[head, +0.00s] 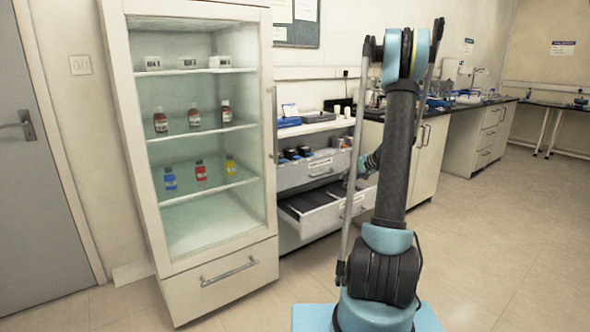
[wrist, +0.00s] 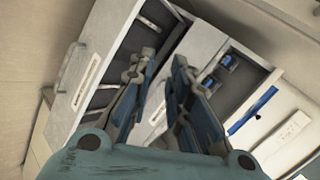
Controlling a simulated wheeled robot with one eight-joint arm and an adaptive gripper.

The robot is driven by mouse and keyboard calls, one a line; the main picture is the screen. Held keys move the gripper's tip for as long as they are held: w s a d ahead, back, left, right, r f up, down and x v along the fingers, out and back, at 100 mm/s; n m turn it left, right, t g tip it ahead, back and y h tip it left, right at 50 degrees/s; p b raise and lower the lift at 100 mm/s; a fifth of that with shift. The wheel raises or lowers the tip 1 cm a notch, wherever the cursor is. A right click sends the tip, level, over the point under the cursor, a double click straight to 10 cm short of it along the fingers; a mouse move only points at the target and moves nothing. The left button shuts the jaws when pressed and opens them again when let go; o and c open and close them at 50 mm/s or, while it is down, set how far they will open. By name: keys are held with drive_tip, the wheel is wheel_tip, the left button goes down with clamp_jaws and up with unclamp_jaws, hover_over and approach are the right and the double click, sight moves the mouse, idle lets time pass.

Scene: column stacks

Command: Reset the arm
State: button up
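My arm (head: 397,150) rises from its teal base and stands in front of the drawer unit in the head view. My gripper (wrist: 164,60) shows in the wrist view with its two blue-grey fingers apart and nothing between them. It is over the drawer unit, with open drawers beyond the fingers. In the head view the gripper end is mostly hidden behind my arm.
The lower drawer (head: 345,215) is pulled out, with dark contents. The upper drawer (head: 318,172) is also out, holding several dark jars. A glass-fronted cabinet (head: 262,150) with several bottles stands left. A long bench (head: 460,118) is behind. The floor at right is clear.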

drive_tip(key=s+a+r+n+g+h, duration=0.1)
drive_tip(key=s+a+r, duration=0.2)
drive_tip(key=s, duration=0.5)
drive_tip(key=s+a+r+n+g+h, duration=0.1)
drive_tip(key=s+a+r, duration=0.15)
drive_tip(key=s, duration=0.55)
drive_tip(key=s+a+r+n+g+h, duration=0.1)
drive_tip(key=s+a+r, duration=0.15)
drive_tip(key=s, duration=0.55)
drive_tip(key=s+d+f+n+h, duration=0.1)
drive_tip(key=s+f, duration=0.1)
drive_tip(key=s, duration=0.7)
drive_tip(key=s+d+f+n+g+h, duration=0.1)
drive_tip(key=s+f, duration=0.1)
drive_tip(key=s, duration=0.6)
drive_tip(key=s+f+n+h, duration=0.1)
drive_tip(key=s+f+h, duration=0.1)
drive_tip(key=s, duration=0.7)
drive_tip(key=shift+s+d+f, duration=0.35)
drive_tip(key=shift+d+f, duration=0.05)
drive_tip(key=shift+f, duration=0.05)
drive_tip(key=shift+w+f, duration=0.2)
drive_tip(key=shift+w, duration=0.25)
